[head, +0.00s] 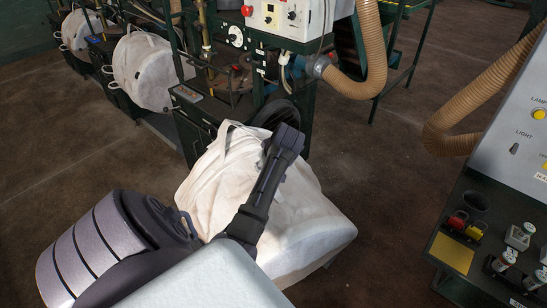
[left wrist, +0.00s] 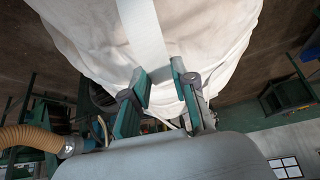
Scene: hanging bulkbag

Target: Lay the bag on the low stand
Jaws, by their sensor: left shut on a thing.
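The large white bulk bag (head: 225,180) is in the middle of the head view, tilted, in front of the green machine. It also fills the top of the left wrist view (left wrist: 210,35). My left gripper (head: 287,140) reaches across the bag to its upper edge. In the left wrist view its green-padded fingers (left wrist: 162,88) are shut on the bag's pale strap (left wrist: 143,30). My right gripper is not in view. I cannot make out a low stand under this bag; the bag and my arm hide that area.
The green machine (head: 190,120) with a control box (head: 285,18) and a ribbed tan hose (head: 372,55) stands behind the bag. Other white bags (head: 145,72) are at the upper left. A control console (head: 500,215) is at the right. Brown floor (head: 385,190) is clear between bag and console.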

